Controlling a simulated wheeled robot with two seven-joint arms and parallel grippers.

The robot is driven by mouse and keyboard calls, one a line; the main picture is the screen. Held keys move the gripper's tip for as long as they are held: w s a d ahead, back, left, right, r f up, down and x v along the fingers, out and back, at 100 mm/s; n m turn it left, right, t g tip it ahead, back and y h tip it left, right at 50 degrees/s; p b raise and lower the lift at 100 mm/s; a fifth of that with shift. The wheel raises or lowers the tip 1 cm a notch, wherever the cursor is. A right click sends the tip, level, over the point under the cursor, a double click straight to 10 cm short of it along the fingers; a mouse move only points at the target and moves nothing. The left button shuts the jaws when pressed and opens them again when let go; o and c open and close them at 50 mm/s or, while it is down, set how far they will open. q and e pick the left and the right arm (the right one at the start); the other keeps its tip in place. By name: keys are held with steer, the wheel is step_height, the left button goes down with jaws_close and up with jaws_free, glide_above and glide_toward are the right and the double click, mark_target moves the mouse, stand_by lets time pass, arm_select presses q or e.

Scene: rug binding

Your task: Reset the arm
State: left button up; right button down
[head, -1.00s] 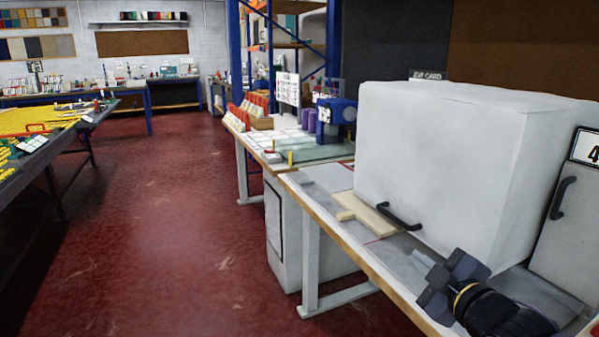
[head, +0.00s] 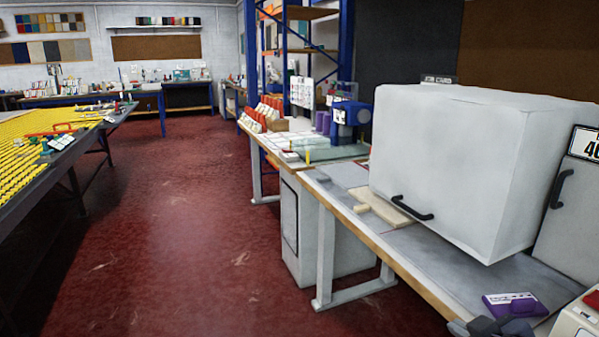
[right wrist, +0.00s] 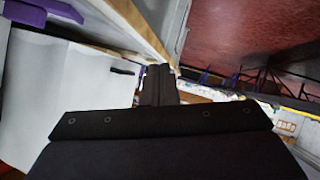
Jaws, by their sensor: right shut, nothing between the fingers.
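My right gripper (head: 500,328) shows at the bottom right edge of the head view, dark and partly cut off, over the near end of the workbench. In the right wrist view its fingers (right wrist: 157,85) are together with nothing between them. My left gripper is in neither view.
A big white box (head: 455,170) with a black handle stands on the right bench (head: 440,258), beside a wooden piece (head: 380,207). A purple device (head: 514,304) lies near my right gripper. A table with a yellow surface (head: 40,148) is at left. The red floor (head: 190,220) between is clear.

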steer(key=s+a+f+m+g+y, duration=0.1)
steer(key=s+a+f+m+g, duration=0.15)
steer(key=s, duration=0.35)
steer(key=s+a+f+m+g+y+p, duration=0.1)
steer(key=s+a+f+m+g, duration=0.15)
steer(key=s, duration=0.25)
steer(key=s+a+f+m+g+y, duration=0.1)
steer(key=s+a+f+m+g, duration=0.15)
steer(key=s, duration=0.35)
step_height(320, 180, up, 24)
steer(key=d+p, duration=0.1)
steer(key=p, duration=2.2)
steer(key=shift+w+f+n+t+p, duration=0.2)
steer(key=shift+w+n+t+p, duration=0.15)
steer(key=shift+w+t+p, duration=0.1)
steer(key=shift+d, duration=0.1)
